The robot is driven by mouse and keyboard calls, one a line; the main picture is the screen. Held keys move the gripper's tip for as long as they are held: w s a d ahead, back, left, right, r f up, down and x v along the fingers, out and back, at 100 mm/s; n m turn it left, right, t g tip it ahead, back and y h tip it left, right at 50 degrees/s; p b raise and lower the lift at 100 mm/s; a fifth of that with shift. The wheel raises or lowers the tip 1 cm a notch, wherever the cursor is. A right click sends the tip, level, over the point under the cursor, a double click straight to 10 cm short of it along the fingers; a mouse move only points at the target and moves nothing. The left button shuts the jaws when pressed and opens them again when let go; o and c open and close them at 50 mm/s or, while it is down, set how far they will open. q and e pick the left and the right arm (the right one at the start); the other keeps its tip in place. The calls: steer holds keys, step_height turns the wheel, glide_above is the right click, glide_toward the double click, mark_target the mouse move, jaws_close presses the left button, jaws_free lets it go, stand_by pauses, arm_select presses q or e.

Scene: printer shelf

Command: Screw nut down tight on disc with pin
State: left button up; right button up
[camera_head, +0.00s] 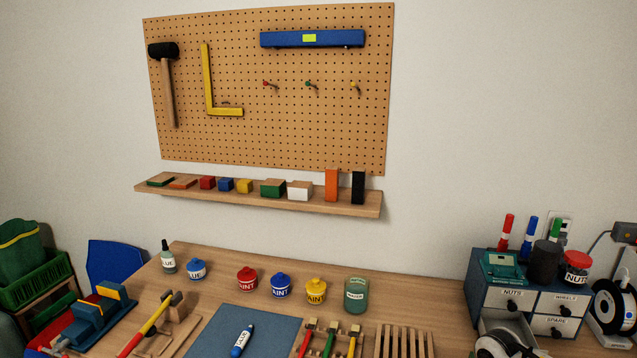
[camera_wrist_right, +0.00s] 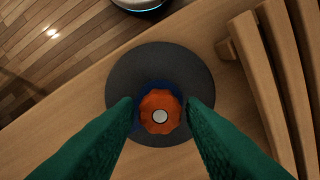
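In the right wrist view, an orange scalloped nut (camera_wrist_right: 147,103) sits over the middle of a dark grey round disc (camera_wrist_right: 160,65). The pale round end of a pin (camera_wrist_right: 160,116) shows in the nut's centre. A dark blue part shows between nut and disc. The two green fingers of my right gripper (camera_wrist_right: 161,103) stand on either side of the nut, with narrow gaps to it. How far down the nut sits cannot be told from above. The disc and nut do not show in the head view. My left gripper is in neither view.
Curved wooden slats (camera_wrist_right: 268,60) stand right of the disc. The table edge runs diagonally, with plank floor (camera_wrist_right: 50,50) beyond. The head view shows a bench (camera_head: 420,295) with paint pots, a blue mat (camera_head: 205,340), a drawer cabinet (camera_head: 560,300) and a pegboard (camera_head: 300,120).

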steer(key=c, duration=0.5)
steer(key=shift+r+m+p, duration=0.15)
steer(key=shift+m+p, duration=0.5)
steer(key=shift+m, duration=0.55)
steer(key=shift+c, duration=0.2)
steer(key=m+p, duration=0.2)
steer(key=m, duration=0.3)
steer(key=m+p, duration=0.4)
steer(key=m, duration=0.2)
steer(key=shift+m, duration=0.3)
steer(key=shift+m+p, duration=0.75)
steer(key=shift+m, duration=0.45)
steer(key=shift+f+m, duration=0.2)
steer(key=shift+m, duration=0.3)
